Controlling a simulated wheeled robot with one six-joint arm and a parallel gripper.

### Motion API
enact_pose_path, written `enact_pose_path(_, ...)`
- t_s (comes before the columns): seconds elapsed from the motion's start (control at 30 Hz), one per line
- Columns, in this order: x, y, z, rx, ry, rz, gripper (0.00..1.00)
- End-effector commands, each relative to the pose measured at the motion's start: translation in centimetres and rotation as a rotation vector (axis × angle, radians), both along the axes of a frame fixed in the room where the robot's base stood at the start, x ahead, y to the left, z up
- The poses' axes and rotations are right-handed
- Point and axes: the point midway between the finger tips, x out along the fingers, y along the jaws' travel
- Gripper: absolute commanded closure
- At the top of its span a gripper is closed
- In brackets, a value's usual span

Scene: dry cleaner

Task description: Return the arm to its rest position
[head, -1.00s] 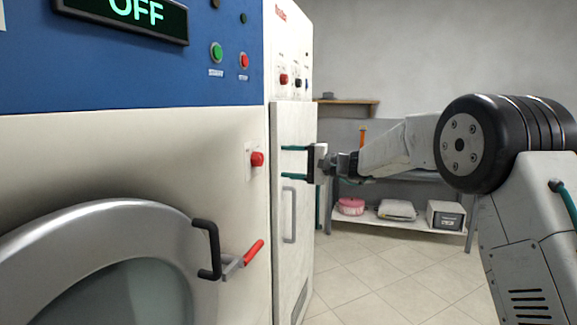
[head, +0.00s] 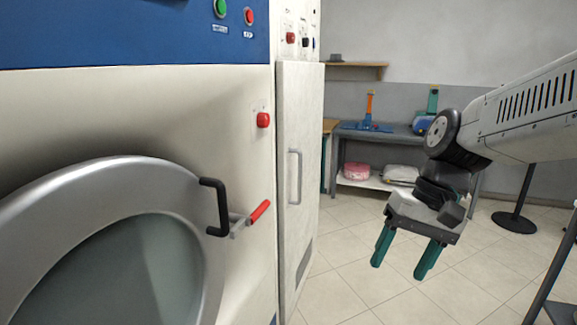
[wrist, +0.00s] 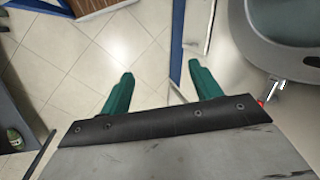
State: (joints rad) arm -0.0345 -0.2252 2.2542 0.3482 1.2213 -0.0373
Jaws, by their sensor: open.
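My gripper (head: 402,256) hangs from my folded arm at the right of the head view, with its two green fingers pointing down over the tiled floor. The fingers are apart with nothing between them. In the wrist view my gripper (wrist: 158,85) also shows open, with bare tiles (wrist: 100,60) beyond the fingertips. It touches nothing, and the machine's front is well to its left.
The blue and cream machine (head: 130,95) has a round door (head: 60,235) with a black handle (head: 216,207) and a red-tipped lever (head: 259,211). A tall cabinet door (head: 300,120) is beside it. A workbench (head: 400,135) stands behind. Floor (head: 350,265) between is clear.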

Motion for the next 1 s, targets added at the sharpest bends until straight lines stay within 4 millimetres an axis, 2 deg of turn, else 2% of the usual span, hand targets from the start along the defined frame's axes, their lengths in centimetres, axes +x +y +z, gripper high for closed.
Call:
enact_pose_path(0.03, -2.6, -1.4, -0.1, -0.059, -0.016, 0.012, 0.37)
enact_pose_path(0.2, -9.4, -5.5, -1.2, -0.236, -0.068, 0.052, 0.37)
enact_pose_path(0.3, -12.2, -7.1, -1.5, -0.304, -0.111, 0.066, 0.37)
enact_pose_path(0.4, -13.7, -7.7, -1.4, -0.329, -0.154, 0.065, 0.37)
enact_pose_path(0.6, -14.4, -7.8, -0.4, -0.329, -0.217, 0.047, 0.37)
enact_pose_path(1.0, -14.4, -7.8, -0.3, -0.330, -0.218, 0.046, 0.37)
